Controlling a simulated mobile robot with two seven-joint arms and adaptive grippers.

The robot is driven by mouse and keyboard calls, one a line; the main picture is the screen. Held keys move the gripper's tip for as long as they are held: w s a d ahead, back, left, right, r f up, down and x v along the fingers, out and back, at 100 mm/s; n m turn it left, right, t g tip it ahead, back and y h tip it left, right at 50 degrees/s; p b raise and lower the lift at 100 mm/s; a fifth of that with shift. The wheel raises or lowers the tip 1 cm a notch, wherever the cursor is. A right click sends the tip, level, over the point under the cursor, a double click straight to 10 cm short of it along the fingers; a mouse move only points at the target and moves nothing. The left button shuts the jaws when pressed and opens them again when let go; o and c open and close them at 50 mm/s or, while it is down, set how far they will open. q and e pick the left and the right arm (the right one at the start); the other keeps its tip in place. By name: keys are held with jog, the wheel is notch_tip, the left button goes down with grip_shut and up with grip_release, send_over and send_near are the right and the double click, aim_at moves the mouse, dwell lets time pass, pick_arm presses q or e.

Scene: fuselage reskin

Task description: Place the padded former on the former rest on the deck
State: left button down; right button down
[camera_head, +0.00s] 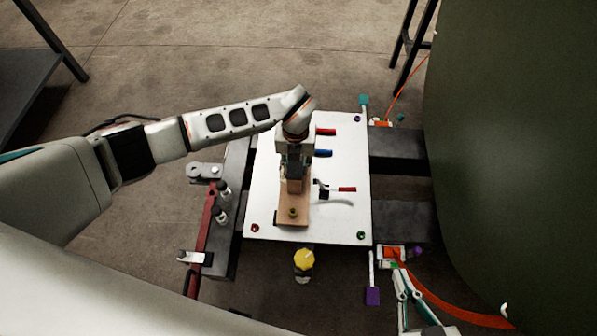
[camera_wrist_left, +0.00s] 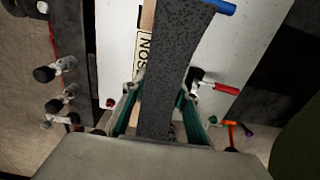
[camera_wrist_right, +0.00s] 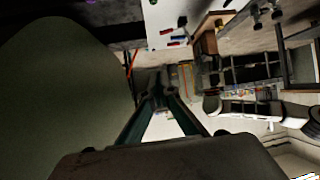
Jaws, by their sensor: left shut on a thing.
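My left gripper (camera_head: 293,168) points down over the white panel. In the left wrist view it is shut on a dark grey speckled bar, which I take to be the padded former (camera_wrist_left: 172,70). In the head view the arm and gripper mostly hide this bar. A wooden block (camera_head: 293,208) with a brass-coloured knob lies below and in front of the gripper. In the left wrist view, part of a black-lettered label shows beside the bar. My right gripper (camera_head: 408,290) is at the lower right. Its fingers (camera_wrist_left: 190,100) aside, I cannot make out which piece is the former rest.
The white panel (camera_head: 340,222) carries red- and blue-handled tools. A red rail (camera_head: 205,225) with clamps runs along its left. A yellow-capped item (camera_head: 304,260) stands in front. A large dark green curved skin (camera_head: 520,150) fills the right. Dark beams (camera_head: 400,150) run between panel and skin.

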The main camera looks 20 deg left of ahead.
pick_arm(q)
jog(key=shift+f, duration=0.75)
notch_tip(320, 180, down, 4)
jog(key=shift+s+r+b, duration=0.1)
jog(key=shift+s+b, duration=0.05)
jog(key=shift+b, duration=0.8)
jog(key=shift+w, duration=0.2)
pick_arm(e)
jog(key=shift+w+a+r+m+t, duration=0.2)
jog(key=shift+w+a+r, duration=0.15)
jog(key=shift+a+r, duration=0.15)
jog(key=shift+w+a+r+m+t, duration=0.1)
jog(key=shift+w+a+r+t, duration=0.15)
jog(key=shift+a+r, duration=0.25)
